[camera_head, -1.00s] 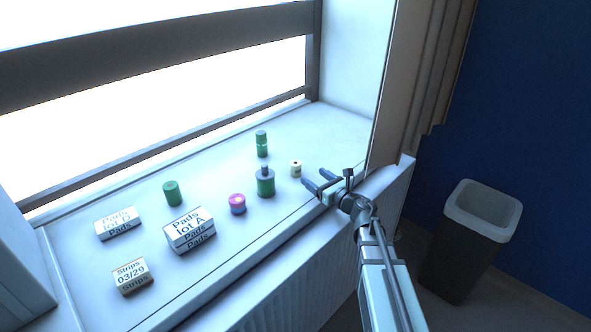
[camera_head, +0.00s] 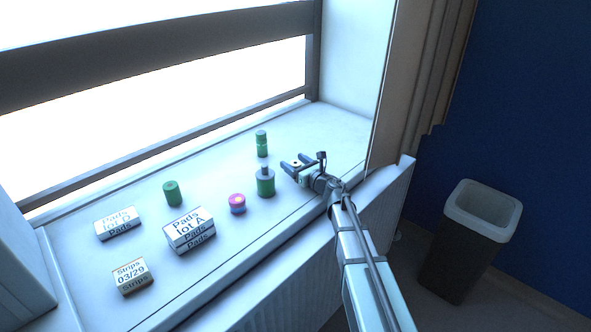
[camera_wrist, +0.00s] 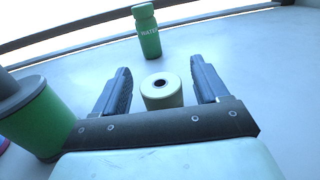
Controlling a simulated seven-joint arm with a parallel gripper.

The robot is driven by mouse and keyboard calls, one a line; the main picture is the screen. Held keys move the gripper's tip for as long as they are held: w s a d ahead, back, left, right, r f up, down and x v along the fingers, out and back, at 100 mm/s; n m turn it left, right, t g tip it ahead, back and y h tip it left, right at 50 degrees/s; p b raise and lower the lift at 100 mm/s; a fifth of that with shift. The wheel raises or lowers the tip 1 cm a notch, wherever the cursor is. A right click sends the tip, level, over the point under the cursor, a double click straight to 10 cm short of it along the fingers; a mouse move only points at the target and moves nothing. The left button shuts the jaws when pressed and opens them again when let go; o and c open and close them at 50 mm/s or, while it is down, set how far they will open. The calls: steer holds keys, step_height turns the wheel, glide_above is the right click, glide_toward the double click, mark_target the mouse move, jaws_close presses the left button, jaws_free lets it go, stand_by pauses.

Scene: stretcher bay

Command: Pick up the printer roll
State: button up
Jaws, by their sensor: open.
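The printer roll (camera_wrist: 161,91) is a small cream-white cylinder with a dark hole in its top. It stands upright on the white windowsill. My gripper (camera_wrist: 161,85) is open, with one blue-grey finger on each side of the roll and a visible gap to both fingers. In the head view my gripper (camera_head: 294,163) is at the right part of the sill, and the roll (camera_head: 296,163) shows only in small part between the fingers.
A grey-topped green bottle (camera_head: 265,182) stands close left of my gripper. A green water bottle (camera_head: 262,144) is behind. A bin (camera_head: 470,240) stands right.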

steer(key=shift+x, duration=0.9)
steer(key=shift+c, duration=0.2)
steer(key=c, duration=1)
steer(key=shift+r, duration=0.1)
